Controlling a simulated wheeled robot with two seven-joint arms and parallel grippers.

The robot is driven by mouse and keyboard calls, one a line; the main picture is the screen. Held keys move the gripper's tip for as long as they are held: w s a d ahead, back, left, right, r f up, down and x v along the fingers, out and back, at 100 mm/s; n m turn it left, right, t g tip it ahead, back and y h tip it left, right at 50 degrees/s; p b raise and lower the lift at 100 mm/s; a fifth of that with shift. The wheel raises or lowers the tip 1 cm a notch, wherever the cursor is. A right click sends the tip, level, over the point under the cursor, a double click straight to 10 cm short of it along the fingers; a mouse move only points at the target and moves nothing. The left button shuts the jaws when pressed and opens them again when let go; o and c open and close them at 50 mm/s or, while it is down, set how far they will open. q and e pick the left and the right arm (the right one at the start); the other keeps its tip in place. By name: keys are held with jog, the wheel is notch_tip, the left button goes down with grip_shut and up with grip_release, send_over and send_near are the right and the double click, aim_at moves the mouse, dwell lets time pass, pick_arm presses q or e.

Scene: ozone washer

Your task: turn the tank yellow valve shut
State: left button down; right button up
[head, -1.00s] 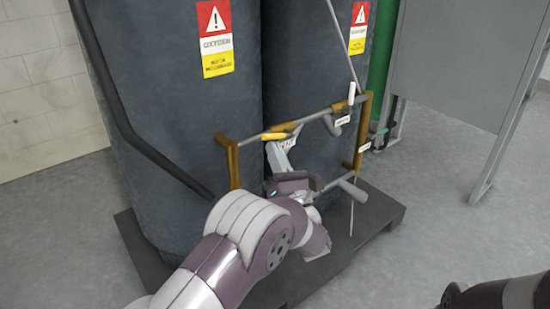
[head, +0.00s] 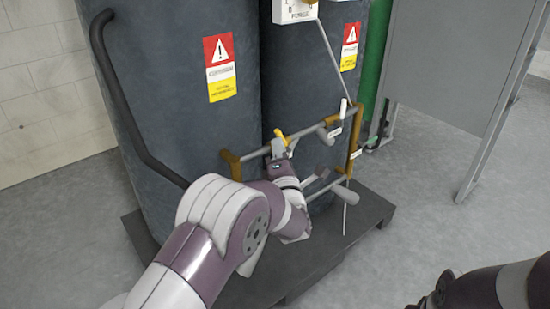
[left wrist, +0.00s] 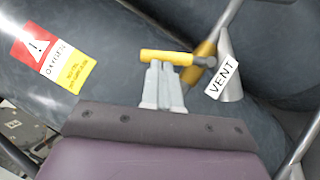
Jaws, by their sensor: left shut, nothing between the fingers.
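The yellow valve handle (head: 281,136) sits on the pipework at the front of the dark tanks (head: 170,90). In the left wrist view the yellow handle (left wrist: 165,57) lies crosswise just beyond my fingertips. My left gripper (head: 279,147) is shut, with its grey fingers (left wrist: 160,84) side by side and nothing between them. The fingertips are right at the handle; I cannot tell whether they touch it. A white VENT label (left wrist: 222,79) hangs to the right of the handle. My right gripper is not in view; only part of my right arm shows at the lower right.
Brown-yellow brackets (head: 354,140) and grey pipes surround the valve. A thick dark bent rail (head: 125,110) runs left of my arm. The tanks stand on a dark pallet (head: 345,245). A grey panel (head: 460,60) stands at right, with open floor before it.

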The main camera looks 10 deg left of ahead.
pick_arm(q)
jog(key=r+m+g+p, duration=0.1)
jog(key=w+d+m+h+p, duration=0.1)
jog(key=m+p, duration=0.1)
jog(key=shift+w+r+g, duration=0.1)
jog(key=shift+r+g, duration=0.3)
jog(key=shift+w+d, duration=0.1)
jog(key=shift+w, duration=0.1)
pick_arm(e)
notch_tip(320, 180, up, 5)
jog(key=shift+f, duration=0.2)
pick_arm(q)
jog(key=shift+w+d+r+p, duration=0.1)
jog(key=shift+w+r+p, duration=0.05)
jog(key=shift+p, duration=0.25)
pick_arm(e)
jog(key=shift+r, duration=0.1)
